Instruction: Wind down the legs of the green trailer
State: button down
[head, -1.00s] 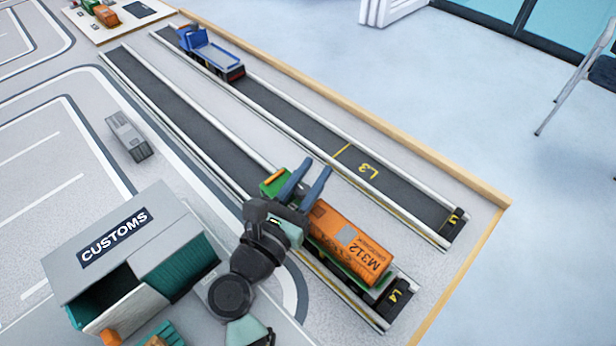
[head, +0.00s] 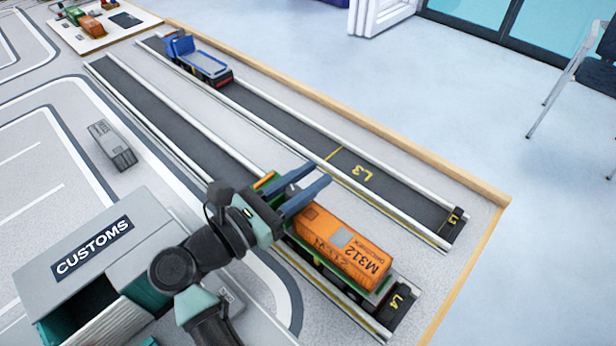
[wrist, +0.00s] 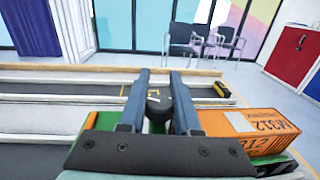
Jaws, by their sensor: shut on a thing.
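The green trailer (head: 381,291) stands in lane L4 and carries an orange container (head: 340,241) marked M312. The container also shows at the right in the wrist view (wrist: 240,122), with a green trailer edge (wrist: 280,166) below it. My gripper (head: 321,173) is above the trailer, at the container's left end. In the wrist view its two blue-grey fingers (wrist: 160,76) are on either side of a dark rounded knob (wrist: 154,100), and they are shut on it. The trailer's legs are hidden; I cannot tell their height.
A blue truck (head: 198,60) stands at the far end of lane L3 (head: 365,174). White rails edge both lanes. A grey customs building (head: 130,222) is at lower left, and a small grey block (head: 112,145) lies beyond it. A wooden edge (head: 400,140) bounds the table.

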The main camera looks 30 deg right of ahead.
jog(key=shift+s+f, duration=0.15)
jog(key=shift+f, duration=0.15)
jog(key=c, duration=0.6)
grip_release()
jog(key=shift+r, duration=0.1)
notch_tip(320, 180, up, 10)
jog(key=p, duration=0.1)
jog(key=shift+p, duration=0.4)
